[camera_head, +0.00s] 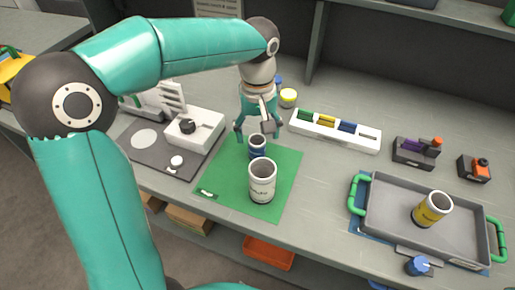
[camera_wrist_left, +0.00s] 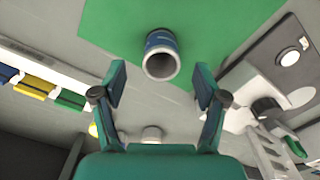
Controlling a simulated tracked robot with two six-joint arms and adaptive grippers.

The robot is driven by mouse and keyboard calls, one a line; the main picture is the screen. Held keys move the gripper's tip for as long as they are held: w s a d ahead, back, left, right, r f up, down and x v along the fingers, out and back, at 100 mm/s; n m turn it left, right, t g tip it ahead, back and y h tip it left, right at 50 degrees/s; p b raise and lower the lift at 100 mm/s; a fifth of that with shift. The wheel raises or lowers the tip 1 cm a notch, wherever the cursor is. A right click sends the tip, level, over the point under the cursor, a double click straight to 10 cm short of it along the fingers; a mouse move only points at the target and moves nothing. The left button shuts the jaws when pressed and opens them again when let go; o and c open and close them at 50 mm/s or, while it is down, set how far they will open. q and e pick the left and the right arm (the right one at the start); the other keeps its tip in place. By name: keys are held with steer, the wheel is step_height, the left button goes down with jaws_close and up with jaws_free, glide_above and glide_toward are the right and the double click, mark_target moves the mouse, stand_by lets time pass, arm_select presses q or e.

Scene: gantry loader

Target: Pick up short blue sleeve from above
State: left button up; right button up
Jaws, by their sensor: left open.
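The short blue sleeve (camera_head: 257,155) stands upright on the green mat (camera_head: 285,178), behind a taller white sleeve (camera_head: 262,186) that partly hides its front. In the left wrist view the blue sleeve (camera_wrist_left: 161,55) shows its pale rim and open top, just beyond the fingertips. My left gripper (camera_head: 258,130) is open above and slightly behind the blue sleeve, fingers pointing down. In the left wrist view the two fingers (camera_wrist_left: 160,84) are spread wide with nothing between them. My right gripper is not in view.
A grey tray (camera_head: 383,222) with green handles holds a yellow sleeve (camera_head: 433,208) at the right. A white rack (camera_head: 335,132) with coloured pieces lies behind the mat. A white device (camera_head: 196,128) stands left of the mat. A yellow-sided jar (camera_head: 288,98) is behind the gripper.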

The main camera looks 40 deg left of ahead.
mark_target(257, 146)
arm_select(q)
steer(key=shift+f, duration=2.8)
jaws_close()
steer(key=shift+r, duration=0.2)
